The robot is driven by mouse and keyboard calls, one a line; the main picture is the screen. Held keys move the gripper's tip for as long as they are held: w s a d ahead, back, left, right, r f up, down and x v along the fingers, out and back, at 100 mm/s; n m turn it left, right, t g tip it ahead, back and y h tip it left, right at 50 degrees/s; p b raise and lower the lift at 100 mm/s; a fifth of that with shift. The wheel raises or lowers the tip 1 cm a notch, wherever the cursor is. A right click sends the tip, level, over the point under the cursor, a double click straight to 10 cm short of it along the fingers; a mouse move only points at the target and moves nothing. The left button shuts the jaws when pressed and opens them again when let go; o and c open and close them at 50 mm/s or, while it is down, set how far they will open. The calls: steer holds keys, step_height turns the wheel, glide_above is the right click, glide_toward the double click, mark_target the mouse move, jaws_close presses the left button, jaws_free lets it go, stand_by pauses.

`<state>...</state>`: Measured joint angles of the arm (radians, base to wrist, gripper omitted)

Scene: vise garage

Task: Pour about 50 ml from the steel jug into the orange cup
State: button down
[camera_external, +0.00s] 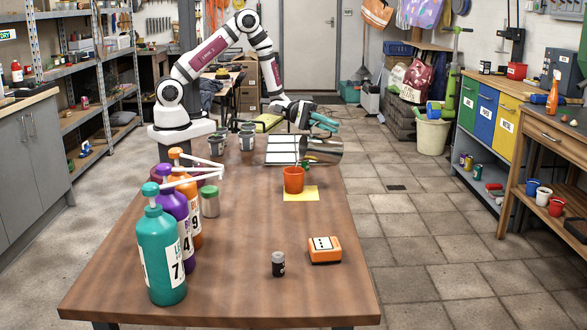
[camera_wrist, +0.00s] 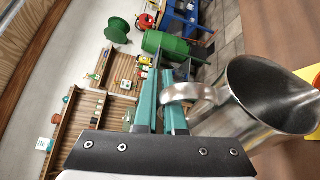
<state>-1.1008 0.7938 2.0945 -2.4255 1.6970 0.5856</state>
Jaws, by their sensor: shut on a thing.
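The steel jug (camera_external: 321,150) is held in the air above the table's right edge, tilted strongly to the left with its mouth toward the orange cup. My gripper (camera_external: 322,122) is shut on the jug's handle. In the wrist view the jug (camera_wrist: 262,98) shows at the right, with its handle between the fingers (camera_wrist: 172,98). The orange cup (camera_external: 293,180) stands upright on a yellow square (camera_external: 302,194) on the table, just below and left of the jug. I cannot make out a stream or the level in the cup.
Pump bottles (camera_external: 165,255) stand at the table's left, with a green-lidded jar (camera_external: 209,203) beside them. A small dark container (camera_external: 278,264) and an orange box (camera_external: 324,250) are at the front right. Grey cups (camera_external: 246,140) stand at the back. The table's middle is clear.

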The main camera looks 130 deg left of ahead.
mark_target(340, 144)
steer(key=shift+s+d+r, duration=0.15)
steer(key=shift+s+d, duration=0.05)
steer(key=shift+d, duration=0.1)
stand_by(0.8)
steer(key=shift+s+d+r+m+t+p, duration=0.15)
steer(key=shift+d+r+m+t+p, duration=0.25)
steer(key=shift+m, duration=0.4)
stand_by(1.1)
steer(key=a+f+n, duration=0.1)
steer(key=w+a+n+g, duration=0.1)
steer(key=a, duration=0.1)
steer(key=w+a+f+n, duration=0.1)
steer(key=shift+a+f+g, duration=0.2)
steer(key=shift+f+g, duration=0.1)
steer(key=shift+g, duration=0.1)
steer(key=shift+w+a+f+n+g+h, duration=0.15)
steer(key=shift+a+f+n, duration=0.1)
steer(key=shift+f+n, duration=0.2)
steer(key=shift+w+a+f+n+g+h, duration=0.15)
steer(key=shift+a+f+n, duration=0.1)
steer(key=shift+f+n, duration=0.2)
stand_by(0.5)
steer(key=w+a+f+n+g+h+b, duration=0.3)
steer(key=a+f+n, duration=0.3)
steer(key=f+n, duration=0.2)
steer(key=shift+w+a+f+h, duration=0.3)
steer(key=shift+a+f, duration=0.05)
steer(key=shift+f, duration=0.3)
stand_by(1.2)
